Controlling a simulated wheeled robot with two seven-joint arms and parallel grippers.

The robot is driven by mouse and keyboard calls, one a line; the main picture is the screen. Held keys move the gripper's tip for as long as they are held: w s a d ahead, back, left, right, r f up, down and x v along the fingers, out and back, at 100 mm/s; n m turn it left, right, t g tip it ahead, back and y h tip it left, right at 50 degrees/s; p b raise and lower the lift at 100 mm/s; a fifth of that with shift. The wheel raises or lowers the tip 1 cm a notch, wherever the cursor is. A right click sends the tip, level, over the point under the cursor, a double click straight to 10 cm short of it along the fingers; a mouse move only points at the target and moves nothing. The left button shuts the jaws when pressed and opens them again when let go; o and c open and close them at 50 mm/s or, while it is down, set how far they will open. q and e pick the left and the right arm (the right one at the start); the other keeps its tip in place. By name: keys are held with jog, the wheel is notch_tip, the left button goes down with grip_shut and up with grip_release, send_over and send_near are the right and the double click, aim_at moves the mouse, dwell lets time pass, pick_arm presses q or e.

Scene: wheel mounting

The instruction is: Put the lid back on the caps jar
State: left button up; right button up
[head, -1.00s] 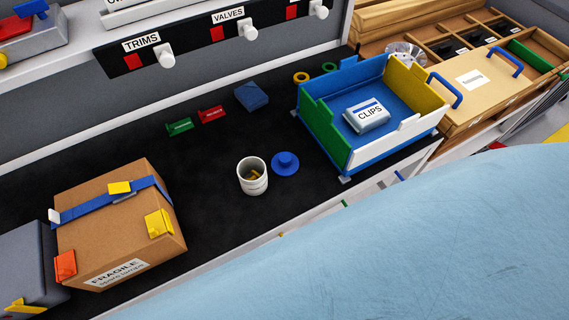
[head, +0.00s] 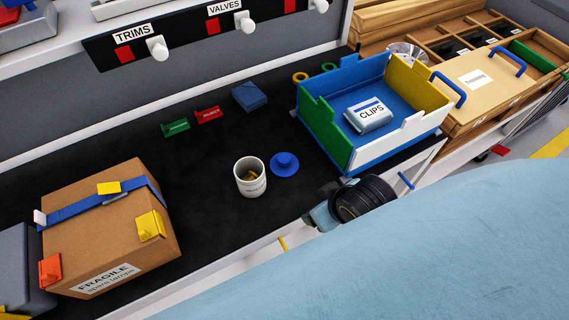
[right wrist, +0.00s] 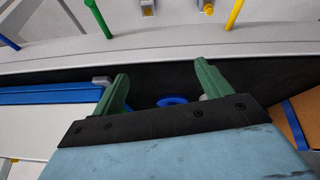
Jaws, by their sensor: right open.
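The caps jar (head: 250,178) is a white open-topped cup standing upright on the black mat, with small yellowish pieces inside. Its blue lid (head: 285,164), a disc with a raised knob, lies on the mat just right of the jar, apart from it. My right gripper (right wrist: 162,70) is open and empty, its two green fingers spread wide. The lid also shows in the right wrist view (right wrist: 172,101), partly hidden, in the gap between the fingers. In the head view the right wrist is at the counter's front edge, right of and nearer than the lid. My left gripper is not in view.
A CLIPS bin (head: 335,142) with coloured walls stands right of the lid. A cardboard box (head: 110,240) with a blue strap sits at left. Green (head: 175,127) and red (head: 208,114) pieces and a blue block (head: 250,96) lie behind. The mat around the jar is mostly clear.

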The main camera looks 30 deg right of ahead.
jog(key=w+a+r+n+t+y, duration=0.1)
jog(key=w+a+r+n+t, duration=0.1)
jog(key=w+a+r+t, duration=0.55)
jog(key=w+r+n+t+y, duration=0.2)
jog(key=w+r+t, duration=0.3)
jog(key=w+r, duration=0.65)
jog(key=a+r+n+t+y, duration=0.2)
jog(key=a+r+n+y, duration=0.3)
jog(key=r, duration=0.2)
jog(key=s+a+r+n+g+y, duration=0.2)
jog(key=s+a+n+g+y, duration=0.2)
jog(key=a+n+g+y, duration=0.45)
jog(key=s+a+r+n+g+y, duration=0.2)
jog(key=s+a+n+g+y, duration=0.3)
jog(key=n, duration=0.6)
jog(key=d+f+n+g+h, duration=0.3)
jog(key=f+g+h, duration=0.1)
jog(key=f+h, duration=0.25)
jog(key=d+f+n+g+h, duration=0.3)
jog(key=f+n+g+h, duration=0.15)
jog(key=f, duration=0.25)
jog(key=w+d+f+m+t+h, duration=0.1)
jog(key=w+d+h, duration=0.2)
jog(key=d+h, duration=0.2)
jog(key=w+d+f+m+t+h, duration=0.1)
jog(key=d+h, duration=0.4)
jog(key=d, duration=0.7)
jog(key=shift+w+d+f+m, duration=0.3)
jog(key=shift+w+f, duration=0.45)
jog(key=shift+w, duration=0.3)
